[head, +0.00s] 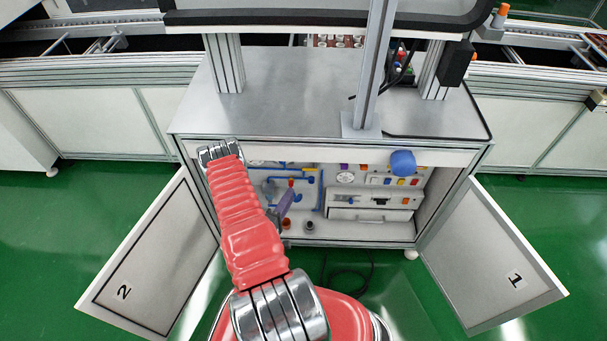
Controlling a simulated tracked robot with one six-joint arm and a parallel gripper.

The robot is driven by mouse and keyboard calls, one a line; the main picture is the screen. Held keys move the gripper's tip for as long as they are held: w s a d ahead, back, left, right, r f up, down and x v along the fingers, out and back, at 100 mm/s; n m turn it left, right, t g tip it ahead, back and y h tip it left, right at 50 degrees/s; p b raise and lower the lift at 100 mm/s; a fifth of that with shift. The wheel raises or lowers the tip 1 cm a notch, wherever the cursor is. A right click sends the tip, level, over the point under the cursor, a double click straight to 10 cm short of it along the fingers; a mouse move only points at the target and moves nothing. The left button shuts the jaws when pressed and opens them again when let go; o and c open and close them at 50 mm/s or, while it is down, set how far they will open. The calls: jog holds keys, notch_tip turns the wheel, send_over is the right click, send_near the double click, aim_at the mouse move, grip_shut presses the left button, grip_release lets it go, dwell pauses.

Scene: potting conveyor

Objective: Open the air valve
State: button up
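The open cabinet under the workbench holds blue air piping (322,190) on its left half. A small red part (291,183) shows on that piping and may be the air valve's handle; its position is too small to read. My red arm rises from the bottom of the head view and covers the cabinet's left part. A grey-purple piece (285,203) beside the arm, in front of the piping, may be the end of my gripper. I cannot tell whether it is open or touches anything.
The cabinet doors stand open, door 2 (155,250) at left and door 1 (490,250) at right. A blue round knob (403,162) is at the cabinet's top right. A panel with gauges and coloured switches (375,180) fills the right half. Green floor lies in front.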

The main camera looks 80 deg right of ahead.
jog(key=shift+d, duration=0.1)
jog(key=s+d, duration=0.2)
jog(key=d, duration=1.1)
jog(key=shift+s+d, duration=0.15)
jog(key=shift+d, duration=0.1)
jog(key=shift+c, duration=0.3)
grip_shut()
jog(key=shift+a, duration=0.1)
